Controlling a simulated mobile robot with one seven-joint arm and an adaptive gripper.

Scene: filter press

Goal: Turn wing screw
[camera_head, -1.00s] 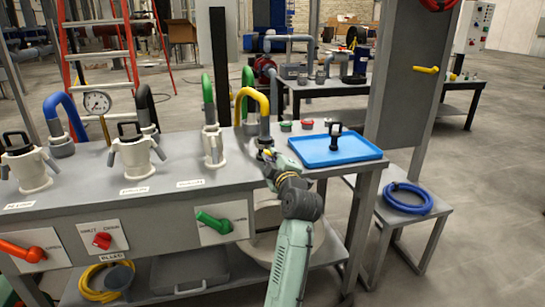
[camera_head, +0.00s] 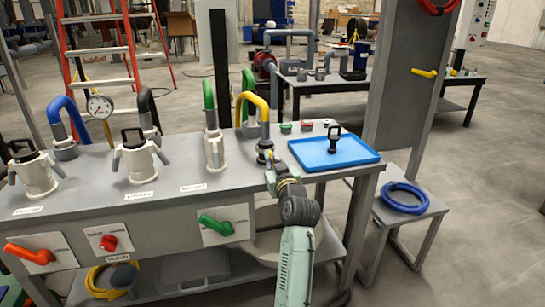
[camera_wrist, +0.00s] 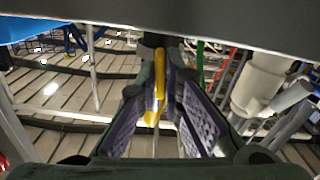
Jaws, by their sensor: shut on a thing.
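My gripper (camera_head: 269,165) is at the front right of the grey bench, by the foot of the bent yellow pipe (camera_head: 254,101). A dark grey fitting (camera_head: 264,148) at the pipe's foot shows just above it. In the wrist view my gripper's fingers (camera_wrist: 160,75) are close together around a slim yellow piece (camera_wrist: 160,85), which I take to be the wing screw. Its far end and the exact contact are hard to make out. In the head view the wing screw is hidden by my gripper.
A blue tray (camera_head: 314,163) with a black-handled item (camera_head: 334,138) lies to the right. White vessels (camera_head: 140,163) stand on the left of the bench. A green-handled valve (camera_head: 215,225) is on the front face. A stool with a blue hose (camera_head: 403,199) stands at the right.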

